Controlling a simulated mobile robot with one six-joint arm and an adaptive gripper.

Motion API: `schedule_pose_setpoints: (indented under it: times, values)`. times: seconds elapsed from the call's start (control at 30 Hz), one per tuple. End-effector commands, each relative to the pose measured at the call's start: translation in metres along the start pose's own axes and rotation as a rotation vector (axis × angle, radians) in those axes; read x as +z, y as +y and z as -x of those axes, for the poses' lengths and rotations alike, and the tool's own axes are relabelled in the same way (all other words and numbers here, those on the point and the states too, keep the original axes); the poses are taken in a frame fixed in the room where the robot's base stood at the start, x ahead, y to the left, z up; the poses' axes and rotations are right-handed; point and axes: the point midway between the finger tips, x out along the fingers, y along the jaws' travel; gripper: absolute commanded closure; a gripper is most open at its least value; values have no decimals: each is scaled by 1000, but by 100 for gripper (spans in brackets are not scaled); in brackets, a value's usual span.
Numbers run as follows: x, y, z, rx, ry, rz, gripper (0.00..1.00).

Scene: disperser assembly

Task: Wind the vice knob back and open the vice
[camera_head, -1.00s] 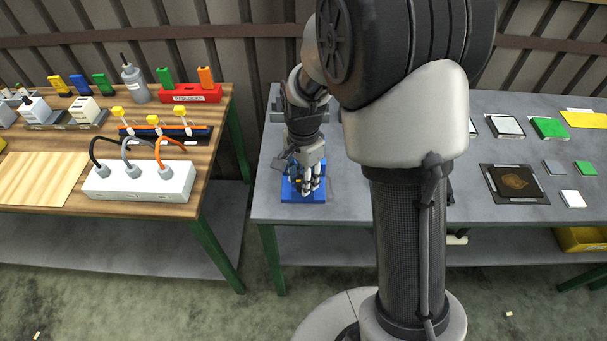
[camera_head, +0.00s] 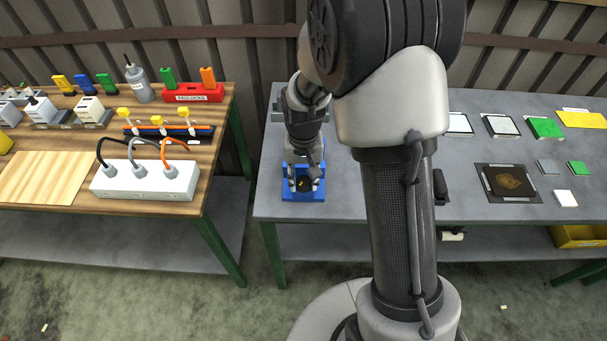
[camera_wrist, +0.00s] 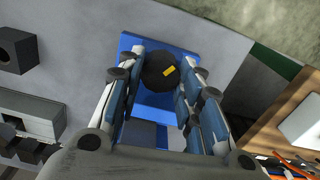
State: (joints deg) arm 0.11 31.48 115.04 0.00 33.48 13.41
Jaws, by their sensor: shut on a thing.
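The blue vice (camera_head: 304,194) stands near the front left edge of the grey table. It also shows in the wrist view (camera_wrist: 160,42), where its blue base lies under my fingers. The round black knob (camera_wrist: 158,72) with a yellow mark sits between my fingertips. My gripper (camera_head: 304,184) points down over the vice and is shut on the knob; it also shows in the wrist view (camera_wrist: 160,84) with fingers on both sides of the knob. The vice's jaws are mostly hidden by my fingers, so I cannot tell how far apart they are.
A wooden table (camera_head: 221,100) on the left holds a white box with cables (camera_head: 146,181) and a red padlock rack (camera_head: 193,94). The grey table (camera_head: 350,205) carries a dark square plate (camera_head: 510,182) and several small tiles at the right. A gap separates the tables.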

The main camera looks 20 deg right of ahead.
Motion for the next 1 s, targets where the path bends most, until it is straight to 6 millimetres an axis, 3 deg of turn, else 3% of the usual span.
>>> schedule_pose_setpoints:
  times: [0.43, 1.0]
  values:
    - [0, 0, 0, 0, 0, 282, 91]
    - [0, 0, 0, 0, 1, 348, 91]
